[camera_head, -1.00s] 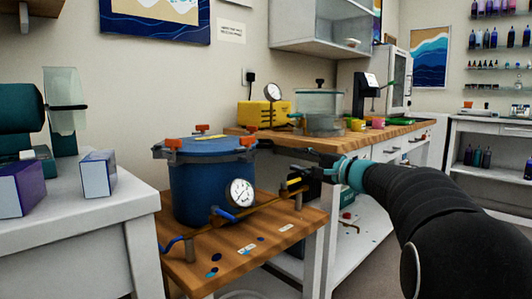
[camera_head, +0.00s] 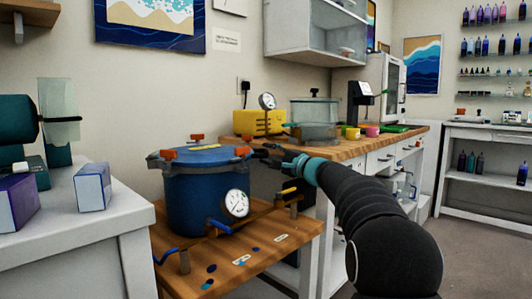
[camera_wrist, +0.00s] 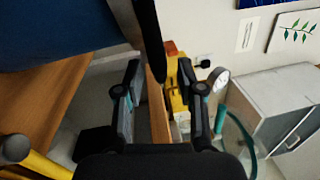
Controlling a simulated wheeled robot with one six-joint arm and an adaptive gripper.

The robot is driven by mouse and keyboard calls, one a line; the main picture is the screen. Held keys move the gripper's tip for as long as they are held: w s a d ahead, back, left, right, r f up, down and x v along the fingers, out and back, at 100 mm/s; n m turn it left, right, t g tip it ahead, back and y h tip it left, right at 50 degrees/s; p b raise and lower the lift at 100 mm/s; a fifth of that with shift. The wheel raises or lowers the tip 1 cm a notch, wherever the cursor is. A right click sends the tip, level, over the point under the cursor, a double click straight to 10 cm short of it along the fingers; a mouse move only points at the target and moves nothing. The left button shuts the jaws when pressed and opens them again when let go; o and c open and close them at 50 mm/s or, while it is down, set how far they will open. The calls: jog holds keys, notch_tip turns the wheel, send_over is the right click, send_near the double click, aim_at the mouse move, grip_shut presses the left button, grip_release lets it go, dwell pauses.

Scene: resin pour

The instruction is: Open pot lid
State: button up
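The blue pot (camera_head: 192,203) stands on a low wooden table, its blue lid (camera_head: 205,155) lying level on top with several orange-red clamps around the rim. Its round gauge (camera_head: 236,204) faces me. My gripper (camera_head: 262,152) is at the right edge of the lid, at about rim height. In the wrist view my gripper (camera_wrist: 159,72) has its fingers apart, with a dark bar (camera_wrist: 150,35) by the pot's rim reaching between them. I cannot tell whether a finger touches it. The pot's blue side (camera_wrist: 50,30) fills the upper left there.
A wooden workbench (camera_head: 350,148) behind holds a yellow device (camera_head: 259,122), a clear vessel (camera_head: 314,115) and colored cups. A white table (camera_head: 100,240) with boxes stands at left. A yellow-handled valve (camera_head: 289,191) sits below my gripper. Open floor lies at right.

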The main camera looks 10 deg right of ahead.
jog(key=shift+w+a+r, duration=0.1)
jog(key=shift+w+a, duration=0.3)
jog(key=shift+w, duration=0.15)
grip_shut()
